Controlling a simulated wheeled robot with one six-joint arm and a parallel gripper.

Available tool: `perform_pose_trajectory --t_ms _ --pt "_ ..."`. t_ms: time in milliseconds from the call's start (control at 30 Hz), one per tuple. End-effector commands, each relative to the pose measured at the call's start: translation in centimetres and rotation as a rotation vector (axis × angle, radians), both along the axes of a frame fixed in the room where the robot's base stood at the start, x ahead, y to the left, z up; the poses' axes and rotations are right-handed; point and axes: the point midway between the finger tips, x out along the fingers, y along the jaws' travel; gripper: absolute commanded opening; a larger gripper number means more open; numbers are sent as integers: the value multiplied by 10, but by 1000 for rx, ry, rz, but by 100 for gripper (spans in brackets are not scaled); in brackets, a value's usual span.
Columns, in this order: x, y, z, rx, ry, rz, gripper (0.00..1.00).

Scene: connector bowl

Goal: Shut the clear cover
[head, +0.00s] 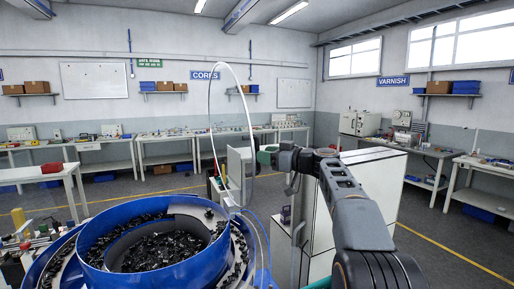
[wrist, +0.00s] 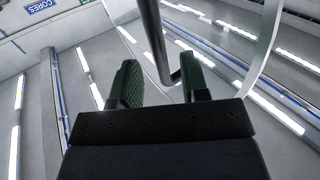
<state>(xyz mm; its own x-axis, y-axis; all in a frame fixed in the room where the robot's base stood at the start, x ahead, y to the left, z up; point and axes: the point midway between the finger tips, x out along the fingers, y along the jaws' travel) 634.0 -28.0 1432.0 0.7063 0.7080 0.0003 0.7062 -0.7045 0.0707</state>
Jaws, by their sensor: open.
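The clear cover (head: 232,120) stands raised, nearly upright, at the right side of the blue bowl (head: 96,240). Its pale rim shows as a tall arc. The bowl is open on top and holds many small black parts. My gripper (head: 264,156) is at the right of the cover, near its rim. In the wrist view, my gripper (wrist: 160,66) is open, with green-padded fingers apart. A dark bar (wrist: 152,35) with a bent end reaches between the fingers, close to the right one; I cannot tell whether they touch. A pale curved rim (wrist: 266,50) passes at right.
A white cabinet (head: 345,200) stands right of the bowl, under my arm. Workbenches (head: 165,140) line the back wall and another bench (head: 420,150) stands at the right. The floor between is mostly clear.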

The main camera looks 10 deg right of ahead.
Motion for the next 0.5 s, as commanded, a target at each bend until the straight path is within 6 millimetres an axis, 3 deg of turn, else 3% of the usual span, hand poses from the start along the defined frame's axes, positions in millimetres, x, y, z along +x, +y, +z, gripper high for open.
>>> perform_pose_trajectory --t_ms 200,500 --pt "19 19 2 1 1 2 41" --pt "26 27 0 1 1 1 41"
